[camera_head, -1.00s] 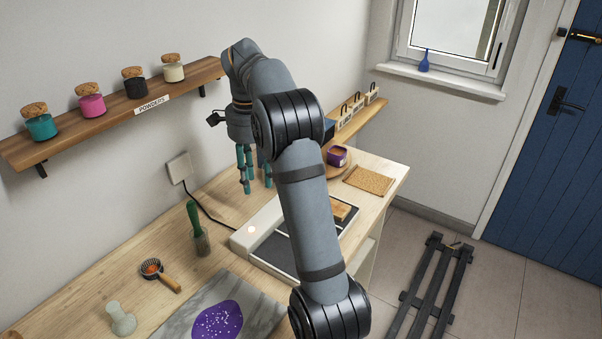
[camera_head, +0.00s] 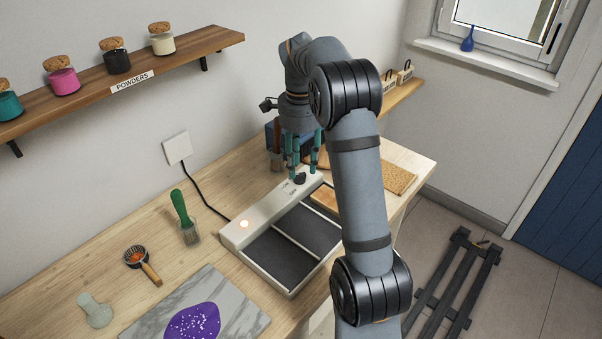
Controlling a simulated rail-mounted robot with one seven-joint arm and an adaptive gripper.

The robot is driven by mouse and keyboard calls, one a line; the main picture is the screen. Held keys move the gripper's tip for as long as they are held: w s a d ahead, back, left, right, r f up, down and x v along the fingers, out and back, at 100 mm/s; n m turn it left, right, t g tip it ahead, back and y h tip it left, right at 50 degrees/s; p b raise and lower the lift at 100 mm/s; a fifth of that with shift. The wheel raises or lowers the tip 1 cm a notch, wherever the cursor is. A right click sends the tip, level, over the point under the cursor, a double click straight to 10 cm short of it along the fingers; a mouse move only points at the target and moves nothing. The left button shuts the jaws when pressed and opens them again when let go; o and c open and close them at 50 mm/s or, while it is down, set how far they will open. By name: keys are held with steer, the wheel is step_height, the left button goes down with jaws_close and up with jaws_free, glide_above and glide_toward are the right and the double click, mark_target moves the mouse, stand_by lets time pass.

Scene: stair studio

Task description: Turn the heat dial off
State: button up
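The heating plate unit (camera_head: 232,242) is a white, low box with dark panels, standing on the wooden bench. A small light (camera_head: 244,224) glows orange-white near its left end. A dark heat dial (camera_head: 299,179) sits on the unit's rear strip, toward its right end. My gripper (camera_head: 303,172) points down right at the dial, its teal fingers apart with a gap between them. The fingertips look close to the dial; whether they touch it I cannot tell. The dial's markings are too small to read.
A marble slab (camera_head: 240,316) with a purple patch lies in front. A cork mat (camera_head: 400,180) lies right. A cable runs to the wall socket (camera_head: 177,147).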

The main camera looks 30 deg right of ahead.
mark_target(299, 177)
steer(key=shift+a+f, duration=0.1)
steer(key=shift+f, duration=1.3)
steer(key=shift+c, duration=0.8)
steer(key=c, duration=0.7)
jaws_close()
